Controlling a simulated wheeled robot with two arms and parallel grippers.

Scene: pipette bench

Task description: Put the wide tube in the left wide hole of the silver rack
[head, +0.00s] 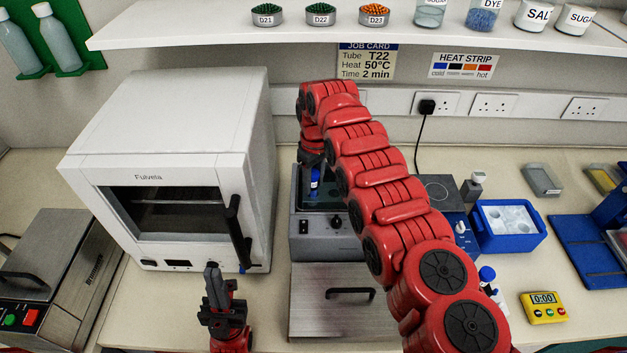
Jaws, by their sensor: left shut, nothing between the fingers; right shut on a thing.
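A blue-capped tube (315,180) stands upright at the dark opening of a grey bench device (318,240). My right gripper (313,163) is shut on it from above; its fingertips are small and partly hidden. I cannot tell whether the tube's lower end is inside the opening or above it. My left gripper (216,285) is shut and empty in front of the white oven. I cannot make out the silver rack; my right arm covers much of the bench right of the device. Blue-capped tubes (487,274) show just right of that arm.
The white oven (170,170) stands left of the device. A metal box with a handle (345,300) is in front of it. A blue ice tray (510,226), a yellow timer (543,308) and a blue stand (585,250) are at right. A shelf (400,35) overhangs the back.

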